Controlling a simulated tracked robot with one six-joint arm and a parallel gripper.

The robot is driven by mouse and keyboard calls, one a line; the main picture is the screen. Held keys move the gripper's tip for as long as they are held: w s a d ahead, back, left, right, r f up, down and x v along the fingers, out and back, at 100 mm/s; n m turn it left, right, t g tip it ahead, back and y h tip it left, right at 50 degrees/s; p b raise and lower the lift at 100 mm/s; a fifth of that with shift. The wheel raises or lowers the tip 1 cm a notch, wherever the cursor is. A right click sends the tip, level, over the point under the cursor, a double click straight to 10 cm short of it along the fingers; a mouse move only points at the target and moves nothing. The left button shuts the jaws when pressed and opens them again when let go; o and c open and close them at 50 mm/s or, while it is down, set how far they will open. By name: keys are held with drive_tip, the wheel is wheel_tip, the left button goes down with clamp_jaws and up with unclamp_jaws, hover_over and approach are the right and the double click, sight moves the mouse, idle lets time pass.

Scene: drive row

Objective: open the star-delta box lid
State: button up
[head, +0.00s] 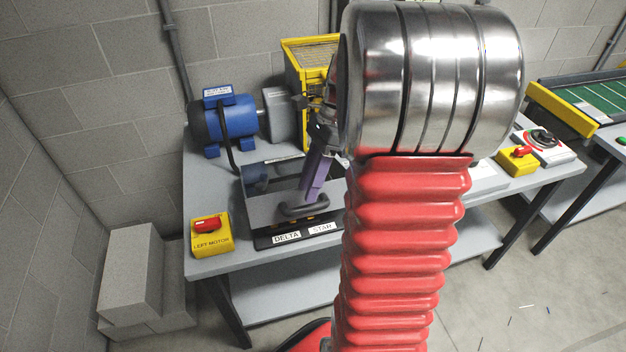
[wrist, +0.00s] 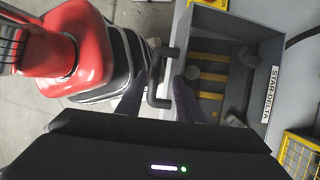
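The star-delta box (head: 259,222) stands on the bench, with DELTA and STAR labels along its front. Its lid looks see-through; I cannot tell whether it sits fully flat. A dark bar handle (head: 303,209) is at the box's front edge. In the wrist view the box (wrist: 262,60) shows yellow bars inside, and the handle (wrist: 153,92) sticks out toward the left. My gripper (head: 308,198) points down at the handle. In the wrist view my gripper's purple fingers (wrist: 161,78) are apart, with the handle between them. Contact is not clear.
A blue motor (head: 228,122) stands behind the box on the left, and a yellow mesh cage (head: 303,58) behind it. A LEFT MOTOR switch box (head: 210,235) is at the bench's left front. A yellow red-handled switch (head: 518,160) stands right. Grey blocks (head: 130,275) lie left of the bench.

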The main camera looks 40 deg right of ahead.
drive_tip(key=s+v, duration=0.1)
drive_tip(key=v, duration=1.5)
drive_tip(key=shift+a, duration=0.35)
idle(1.5)
drive_tip(key=shift+r, duration=0.1)
idle(0.7)
